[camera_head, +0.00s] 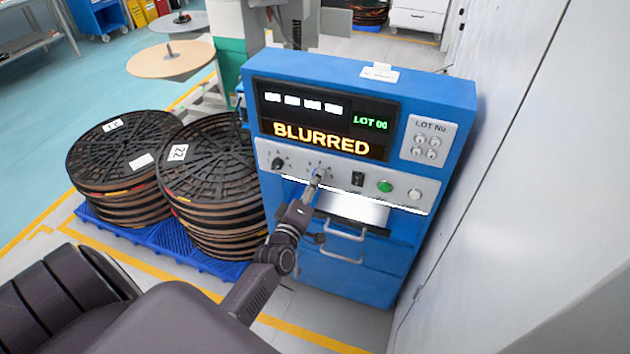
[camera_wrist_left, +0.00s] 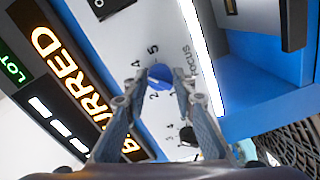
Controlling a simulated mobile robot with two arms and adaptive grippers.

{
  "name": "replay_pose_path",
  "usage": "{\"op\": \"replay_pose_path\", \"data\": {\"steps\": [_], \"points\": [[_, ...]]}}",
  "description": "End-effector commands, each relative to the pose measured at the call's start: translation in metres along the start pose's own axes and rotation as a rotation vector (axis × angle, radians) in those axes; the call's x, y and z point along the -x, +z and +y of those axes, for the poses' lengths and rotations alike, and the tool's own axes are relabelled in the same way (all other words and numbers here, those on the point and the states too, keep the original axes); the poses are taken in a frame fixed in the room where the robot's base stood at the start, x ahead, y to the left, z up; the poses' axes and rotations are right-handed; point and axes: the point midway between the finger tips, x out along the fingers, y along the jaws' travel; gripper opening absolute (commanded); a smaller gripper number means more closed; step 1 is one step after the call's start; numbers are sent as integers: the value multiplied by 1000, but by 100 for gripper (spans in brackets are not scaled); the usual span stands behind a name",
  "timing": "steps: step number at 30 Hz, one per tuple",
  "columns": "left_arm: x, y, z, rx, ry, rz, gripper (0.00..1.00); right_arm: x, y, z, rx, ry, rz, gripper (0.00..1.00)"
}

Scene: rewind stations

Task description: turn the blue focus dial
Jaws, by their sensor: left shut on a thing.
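The blue focus dial (camera_wrist_left: 159,76) sits on the pale control strip of the blue machine (camera_head: 450,105). In the left wrist view it is between the two fingers of my left gripper (camera_wrist_left: 156,92), with numbers and the word FOCUS printed around it. In the head view my left gripper (camera_head: 317,180) reaches the strip and hides most of the dial. My left gripper is shut on the dial. The display (camera_head: 322,138) above reads BLURRED in orange and LOT 00 in green. My right gripper is not in view.
A black dial (camera_head: 278,163) is left of my gripper; a black switch (camera_head: 357,178) and a green button (camera_head: 385,187) are to its right. Stacked reels (camera_head: 215,165) on a blue pallet (camera_head: 128,230) stand left of the machine. A pale wall (camera_head: 540,150) is close on the right.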

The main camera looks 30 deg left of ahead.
Motion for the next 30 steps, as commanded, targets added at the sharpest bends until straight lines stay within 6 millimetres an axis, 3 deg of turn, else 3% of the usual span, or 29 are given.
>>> {"op": "replay_pose_path", "data": {"steps": [8, 9, 14, 23, 30], "points": [[-1, -2, 2, 0, 5, 3, 0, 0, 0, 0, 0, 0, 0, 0], [-1, -2, 2, 0, 5, 3, 26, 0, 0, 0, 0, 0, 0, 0], [-1, -1, 2, 0, 4, 2, 41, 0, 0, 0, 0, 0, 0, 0], [1, 0, 0, 1, 1, 1, 41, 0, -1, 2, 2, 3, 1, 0], [30, 0, -1, 0, -1, 0, 41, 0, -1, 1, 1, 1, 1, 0]]}}
